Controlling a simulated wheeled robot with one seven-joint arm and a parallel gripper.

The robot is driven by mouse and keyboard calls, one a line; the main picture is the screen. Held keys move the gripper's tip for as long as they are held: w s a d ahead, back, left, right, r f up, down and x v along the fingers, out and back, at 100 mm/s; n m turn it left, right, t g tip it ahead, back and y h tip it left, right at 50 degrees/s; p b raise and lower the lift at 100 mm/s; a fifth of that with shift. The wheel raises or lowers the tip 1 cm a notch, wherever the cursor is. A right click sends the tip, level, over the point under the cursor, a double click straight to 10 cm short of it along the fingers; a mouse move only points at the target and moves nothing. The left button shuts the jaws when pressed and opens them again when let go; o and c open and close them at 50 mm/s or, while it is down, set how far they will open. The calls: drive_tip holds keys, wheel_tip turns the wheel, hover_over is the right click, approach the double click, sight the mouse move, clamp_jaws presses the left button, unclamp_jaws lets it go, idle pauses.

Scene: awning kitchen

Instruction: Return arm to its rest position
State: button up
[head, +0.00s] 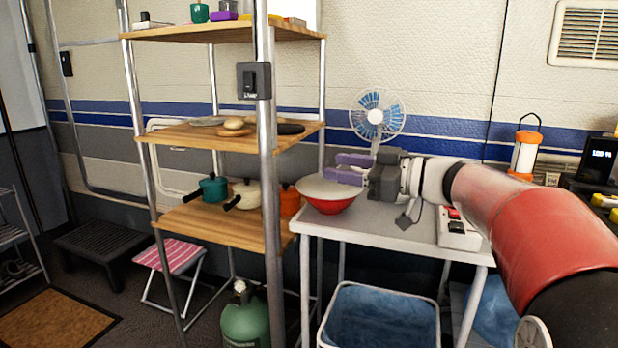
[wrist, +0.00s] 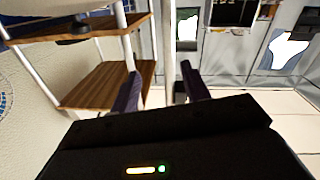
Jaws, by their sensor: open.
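My gripper (head: 351,168) shows in the head view at the end of my red and white arm, which reaches in from the right. Its purple fingers point left and are apart, with nothing between them. They appear above or in front of a red bowl with a pale rim (head: 328,205) on the white table; the exact gap is unclear. In the wrist view the two dark purple fingers (wrist: 162,92) are spread and empty, with a wooden shelf beyond them at the left.
A wooden shelf rack (head: 205,225) with pots stands left of my gripper, its metal post close by. A fan (head: 377,117) stands behind on the white table (head: 385,236). A power strip box (head: 458,235) and a lantern (head: 525,150) are at the right. A blue-lined bin (head: 380,318) is below.

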drive_tip(key=d+r+m+t+h, duration=0.4)
drive_tip(key=d+m+t+h, duration=0.3)
drive_tip(key=t, duration=0.3)
drive_tip(key=s+d+f+m+h, duration=0.35)
drive_tip(key=m+h, duration=0.25)
drive_tip(key=h, duration=0.2)
drive_tip(key=s+a+f+m+g+h, duration=0.1)
drive_tip(key=s+f+g, duration=1.1)
drive_tip(key=s+f, duration=1.2)
drive_tip(key=shift+s+a+f+m, duration=0.2)
drive_tip(key=shift+a+f+m, duration=0.2)
drive_tip(key=shift+f, duration=0.05)
drive_tip(key=shift+c, duration=1.1)
drive_tip(key=shift+d, duration=0.15)
